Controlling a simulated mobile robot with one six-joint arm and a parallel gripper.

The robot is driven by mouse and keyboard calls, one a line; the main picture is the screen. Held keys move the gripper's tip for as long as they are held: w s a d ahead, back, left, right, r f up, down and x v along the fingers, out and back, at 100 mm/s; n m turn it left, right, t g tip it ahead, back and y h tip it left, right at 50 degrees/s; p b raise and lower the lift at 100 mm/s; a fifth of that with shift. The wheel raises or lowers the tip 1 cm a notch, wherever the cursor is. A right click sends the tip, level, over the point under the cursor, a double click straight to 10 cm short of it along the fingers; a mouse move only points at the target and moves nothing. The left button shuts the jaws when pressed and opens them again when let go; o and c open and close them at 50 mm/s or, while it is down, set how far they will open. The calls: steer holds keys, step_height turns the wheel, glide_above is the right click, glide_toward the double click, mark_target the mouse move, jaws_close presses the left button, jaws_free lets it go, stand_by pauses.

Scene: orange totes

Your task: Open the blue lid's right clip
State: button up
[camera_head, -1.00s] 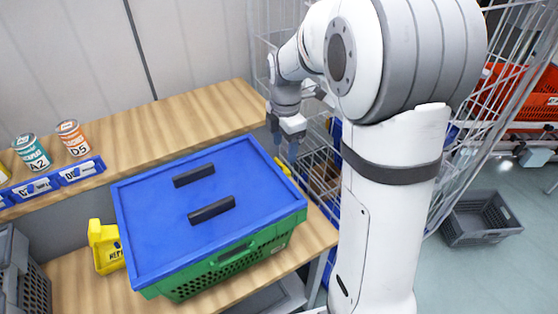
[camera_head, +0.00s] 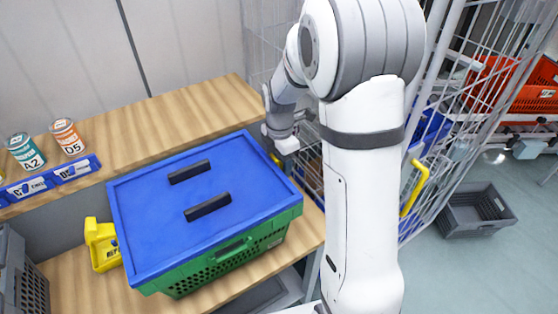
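The blue lid (camera_head: 235,185) with two black bars lies on a green crate (camera_head: 225,262) on the wooden bench. A yellow clip (camera_head: 103,245) hangs open at the crate's left side. The right clip (camera_head: 276,158) shows only as a small yellow patch behind the lid's right edge; most of it is hidden. My gripper (camera_head: 285,148) is low beside that right edge, close to the yellow patch. Its fingertips are hidden or too small to make out, so I cannot tell open from shut or whether it touches the clip.
A wire cage (camera_head: 455,120) stands right of the bench, with a yellow handle (camera_head: 415,188) there. A grey crate (camera_head: 476,212) sits on the floor, and red crates (camera_head: 520,85) stand behind. Cans (camera_head: 67,136) and blue label holders (camera_head: 75,171) are on the back shelf at left.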

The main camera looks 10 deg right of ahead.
steer(key=c, duration=0.9)
steer(key=shift+h, duration=0.3)
steer(key=shift+w+d+r+t+h+b, duration=0.1)
steer(key=shift+t+h+b, duration=0.4)
steer(key=shift+h+b, duration=0.7)
steer(key=h+b, duration=0.1)
steer(key=t+h+b, duration=0.1)
steer(key=shift+d+r+h, duration=0.1)
steer(key=shift+r+h, duration=0.1)
steer(key=shift+h, duration=0.1)
steer(key=shift+d+r+t+h+b, duration=0.1)
steer(key=shift+r+t+h+b, duration=0.25)
steer(key=shift+h+b, duration=0.65)
steer(key=shift+d+r+t+h+b, duration=0.1)
steer(key=shift+r+t+h+b, duration=0.25)
steer(key=shift+h+b, duration=0.6)
steer(key=shift+r+h, duration=0.1)
steer(key=shift+h, duration=0.15)
